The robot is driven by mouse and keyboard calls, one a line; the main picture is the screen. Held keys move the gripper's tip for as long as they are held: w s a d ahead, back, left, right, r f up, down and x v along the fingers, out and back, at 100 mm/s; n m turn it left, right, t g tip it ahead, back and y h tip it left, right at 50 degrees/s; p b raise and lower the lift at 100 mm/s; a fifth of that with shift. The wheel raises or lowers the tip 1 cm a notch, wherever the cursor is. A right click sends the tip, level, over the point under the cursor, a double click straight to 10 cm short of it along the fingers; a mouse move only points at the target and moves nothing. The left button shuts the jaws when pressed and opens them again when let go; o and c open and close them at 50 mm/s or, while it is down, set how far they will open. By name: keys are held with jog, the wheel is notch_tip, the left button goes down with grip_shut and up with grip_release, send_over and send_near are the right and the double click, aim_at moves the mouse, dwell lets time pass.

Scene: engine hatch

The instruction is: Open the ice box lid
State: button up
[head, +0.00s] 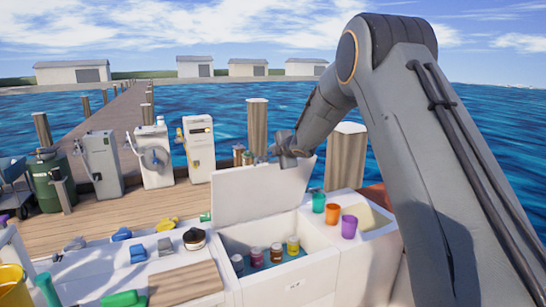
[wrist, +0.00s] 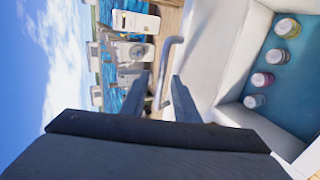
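The white ice box (head: 300,274) stands open in the head view, with several capped bottles on its blue floor. Its lid (head: 258,192) is raised and stands nearly upright at the back of the opening. My gripper (head: 284,158) is at the lid's top edge, partly hidden by my arm. In the wrist view, the two dark fingers of my gripper (wrist: 161,78) are spread apart. A grey bar handle (wrist: 167,66) shows between and just beyond them, and I see no finger clearly pressing on it. The open ice box (wrist: 235,98) is on the right there.
Green, orange and purple (head: 349,226) cups stand on the counter right of the box. A wooden board (head: 185,284), a dark-topped pot (head: 194,239) and small coloured items lie to the left. Wooden posts (head: 345,157) and dock machines (head: 199,147) stand behind.

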jog(key=shift+s, duration=0.1)
jog(key=b+v, duration=0.2)
jog(key=v, duration=0.5)
jog(key=shift+s+d+r, duration=0.15)
jog(key=shift+s+r, duration=0.05)
jog(key=shift+s, duration=0.05)
jog(key=s+d+f+m+g+h+b, duration=0.1)
jog(key=s+d+f+m+h, duration=0.1)
jog(key=s+d+f+m, duration=0.3)
jog(key=s+d+f+m+g+h, duration=0.1)
jog(key=s+d+f+m+h, duration=0.1)
jog(key=s+m, duration=0.3)
jog(key=s+f+m+g, duration=0.3)
jog(key=s+f+m, duration=0.1)
jog(key=s, duration=0.8)
jog(key=s+d+f+m+g, duration=0.1)
jog(key=s+f+m, duration=0.3)
jog(key=s, duration=0.8)
jog(key=s+f+m+g+b, duration=0.1)
jog(key=s+f+m+g, duration=0.3)
jog(key=s, duration=0.8)
jog(key=shift+d+f+g, duration=0.3)
jog(key=shift+d+f, duration=0.05)
jog(key=shift+f, duration=0.3)
